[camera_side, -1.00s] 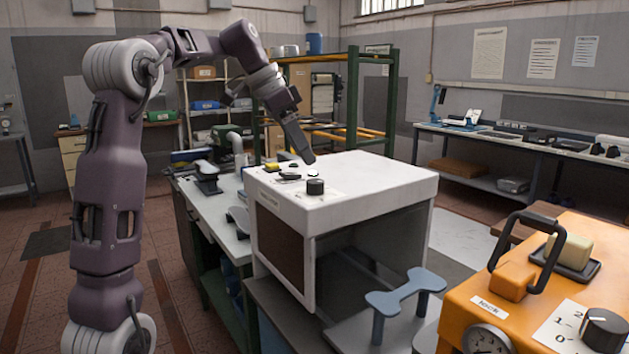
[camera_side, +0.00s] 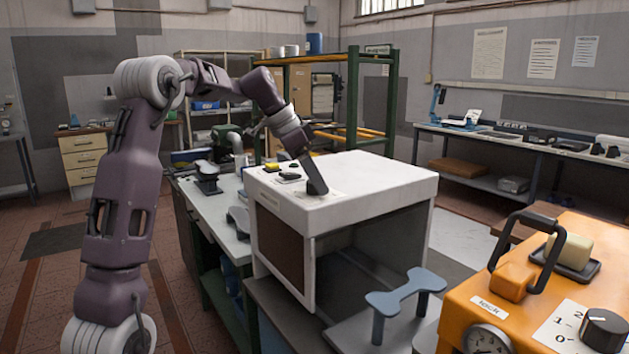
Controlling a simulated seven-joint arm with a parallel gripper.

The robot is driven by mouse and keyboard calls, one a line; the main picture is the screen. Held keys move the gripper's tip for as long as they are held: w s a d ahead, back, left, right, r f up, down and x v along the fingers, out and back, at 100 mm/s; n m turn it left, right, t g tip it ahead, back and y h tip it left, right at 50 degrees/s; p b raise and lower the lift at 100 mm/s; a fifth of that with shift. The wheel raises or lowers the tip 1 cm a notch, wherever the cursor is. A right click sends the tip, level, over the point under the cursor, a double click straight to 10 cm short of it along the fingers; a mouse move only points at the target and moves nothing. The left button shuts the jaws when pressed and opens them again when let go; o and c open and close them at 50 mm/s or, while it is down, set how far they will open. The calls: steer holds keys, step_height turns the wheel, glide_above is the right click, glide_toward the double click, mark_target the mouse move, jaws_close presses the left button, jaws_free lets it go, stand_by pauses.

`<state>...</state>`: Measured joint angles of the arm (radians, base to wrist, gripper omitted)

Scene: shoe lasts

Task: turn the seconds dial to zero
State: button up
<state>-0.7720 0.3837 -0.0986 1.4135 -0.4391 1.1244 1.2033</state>
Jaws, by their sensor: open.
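A white box (camera_side: 385,180) with an open front carries a small panel on its top. The black round knob at the panel's front edge, likely the seconds dial, is hidden behind my gripper (camera_side: 318,190). My gripper points down at the knob's place with its jaws open. The picture does not show whether the fingers touch the knob. A larger black knob (camera_side: 604,330) sits on the orange machine at the lower right, beside a label with 0, 1 and 2. No label reading "seconds" is legible.
The orange machine (camera_side: 465,300) has a tall black handle (camera_side: 528,250). A blue stand (camera_side: 405,292) is in front of the box. The box top's right side is clear.

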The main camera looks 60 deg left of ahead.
steer(key=c, duration=1)
steer(key=shift+o, duration=0.2)
steer(key=n+y, duration=0.1)
steer(key=n, duration=0.2)
steer(key=shift+d+n+y, duration=0.15)
steer(key=shift+n+y, duration=0.15)
steer(key=shift+y, duration=0.1)
steer(key=n+y, duration=0.1)
steer(key=n, duration=0.1)
steer(key=n+y, duration=0.1)
steer(key=n, duration=0.2)
steer(key=shift+w+y, duration=0.1)
steer(key=shift+y, duration=0.2)
steer(key=n+y, duration=0.1)
steer(key=n, duration=0.1)
steer(key=n+g+y, duration=0.1)
steer(key=n, duration=0.2)
steer(key=shift+g, duration=0.3)
steer(key=n+g, duration=0.1)
steer(key=n, duration=0.2)
steer(key=shift+a+y, duration=0.2)
steer(key=shift+y, duration=0.2)
steer(key=o, duration=1)
steer(key=shift+c, duration=0.2)
